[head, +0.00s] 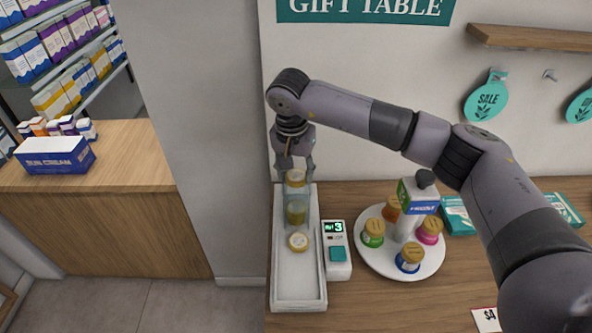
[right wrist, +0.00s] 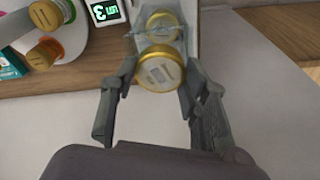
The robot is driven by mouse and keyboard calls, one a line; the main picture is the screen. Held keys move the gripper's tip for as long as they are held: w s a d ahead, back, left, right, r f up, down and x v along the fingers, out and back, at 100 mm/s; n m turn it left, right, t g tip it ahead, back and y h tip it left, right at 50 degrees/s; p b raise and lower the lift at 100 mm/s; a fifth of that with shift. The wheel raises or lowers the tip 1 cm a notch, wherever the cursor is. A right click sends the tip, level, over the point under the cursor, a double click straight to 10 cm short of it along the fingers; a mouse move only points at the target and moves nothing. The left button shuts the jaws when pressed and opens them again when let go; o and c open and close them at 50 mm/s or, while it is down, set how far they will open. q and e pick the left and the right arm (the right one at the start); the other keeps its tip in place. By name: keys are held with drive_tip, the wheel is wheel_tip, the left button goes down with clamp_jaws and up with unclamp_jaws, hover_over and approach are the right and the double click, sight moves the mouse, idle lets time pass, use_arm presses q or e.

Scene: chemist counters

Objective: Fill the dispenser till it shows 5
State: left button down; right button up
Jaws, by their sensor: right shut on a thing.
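The dispenser is a white tray (head: 296,282) with a clear upright tube (head: 286,208) at its back part. A jar with a gold lid (head: 297,212) shows inside the tube, and another gold-lidded jar (head: 298,241) is at the tube's foot. A small counter box (head: 338,268) beside the tray has a lit display (head: 334,227) reading 3. My right gripper (head: 295,168) is at the tube's top, pointing down, shut on a gold-lidded jar (head: 295,178). In the right wrist view this jar's lid (right wrist: 160,72) lies between the fingers. My left gripper is out of view.
A wall pillar (head: 200,130) stands left.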

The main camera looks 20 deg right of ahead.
drive_tip(key=o, duration=1.1)
wheel_tip(320, 180, up, 12)
drive_tip(key=s+a, duration=0.1)
drive_tip(key=shift+s, duration=0.2)
drive_tip(key=shift+f, duration=0.1)
